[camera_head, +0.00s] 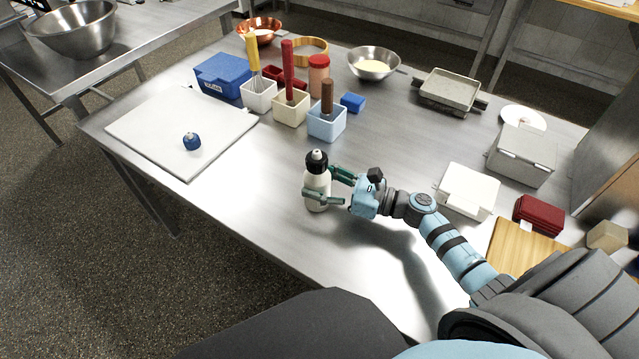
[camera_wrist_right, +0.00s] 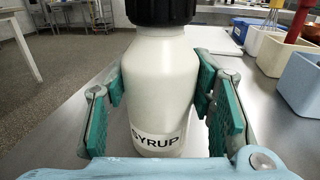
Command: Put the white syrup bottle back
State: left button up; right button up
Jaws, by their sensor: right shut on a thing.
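The white syrup bottle (camera_head: 317,190) has a black cap and stands upright near the front edge of the metal table. In the right wrist view the bottle (camera_wrist_right: 162,90) fills the middle, with a "SYRUP" label low on its front. My right gripper (camera_head: 322,186) is shut on the bottle, with one green-padded finger on each side of its body. The fingers also show in the right wrist view (camera_wrist_right: 162,95). I cannot tell whether the bottle's base touches the table. My left gripper is not in view.
A white board (camera_head: 160,145) with a small blue object (camera_head: 192,141) lies at left. Square holders in white (camera_head: 259,98), cream (camera_head: 290,110) and light blue (camera_head: 326,126) hold upright handled tools behind the bottle. A white box (camera_head: 468,190) is at right.

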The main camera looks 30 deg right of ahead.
jog(key=shift+f, duration=0.1)
jog(key=o, duration=0.8)
jog(key=v, duration=1.2)
